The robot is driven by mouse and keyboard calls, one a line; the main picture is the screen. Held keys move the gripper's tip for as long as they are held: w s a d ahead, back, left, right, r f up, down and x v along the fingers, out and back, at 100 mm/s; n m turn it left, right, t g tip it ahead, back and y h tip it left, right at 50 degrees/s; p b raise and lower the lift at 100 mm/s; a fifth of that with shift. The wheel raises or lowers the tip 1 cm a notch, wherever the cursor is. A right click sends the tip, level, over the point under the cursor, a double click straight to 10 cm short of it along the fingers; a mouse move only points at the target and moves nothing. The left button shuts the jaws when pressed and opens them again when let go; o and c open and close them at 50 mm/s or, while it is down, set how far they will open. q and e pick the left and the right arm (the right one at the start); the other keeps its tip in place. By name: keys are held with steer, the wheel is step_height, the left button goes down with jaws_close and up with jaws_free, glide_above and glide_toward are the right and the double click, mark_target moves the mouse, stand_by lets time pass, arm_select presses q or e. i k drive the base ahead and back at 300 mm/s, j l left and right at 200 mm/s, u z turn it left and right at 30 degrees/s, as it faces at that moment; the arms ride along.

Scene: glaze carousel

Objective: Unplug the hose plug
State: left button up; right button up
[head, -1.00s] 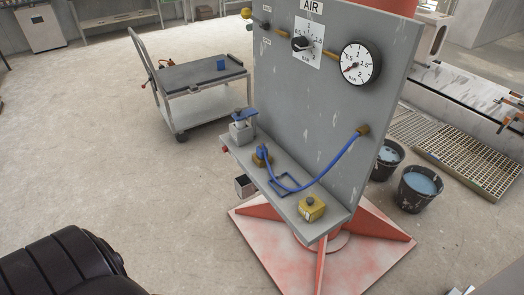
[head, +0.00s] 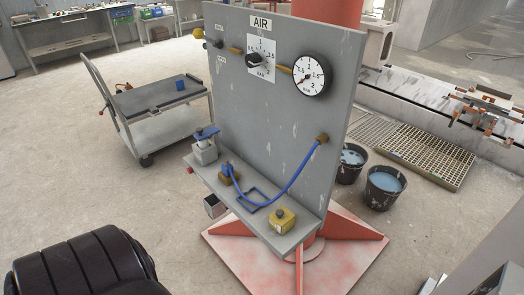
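A blue hose (head: 284,193) hangs in a curve across the front of the grey air panel (head: 300,125). Its right end meets a brass fitting (head: 322,138) on the panel. Its left end has a blue plug (head: 228,170) standing in a brass-brown block (head: 229,180) on the panel's shelf (head: 290,238). The plug looks seated there, though the joint is too small to see clearly. Neither of my grippers is in view.
A yellow box (head: 281,220), a blue-topped grey device (head: 205,148) and a dark square frame (head: 252,200) are on the shelf. Red base legs (head: 340,226) spread below. Buckets (head: 384,186) stand right, a cart (head: 160,110) left.

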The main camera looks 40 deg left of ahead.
mark_target(225, 170)
steer(key=j+z, duration=0.35)
steer(key=j, duration=0.15)
steer(key=k+j+z, duration=0.1)
steer(key=j+z, duration=0.25)
steer(key=k+j+z, duration=0.15)
steer(key=j+z, duration=0.2)
steer(key=j, duration=0.2)
steer(key=k+j, duration=0.15)
steer(key=j, duration=0.3)
steer(key=k+j+z, duration=0.1)
steer(key=j, duration=0.3)
steer(key=k+j, duration=0.25)
steer(key=j, duration=0.2)
steer(key=k+j+z, duration=0.1)
steer(key=j, duration=0.3)
steer(key=k+j, duration=0.25)
steer(key=j, duration=0.15)
steer(key=k+j, duration=0.2)
steer(key=j, duration=0.2)
steer(key=i+z, duration=0.05)
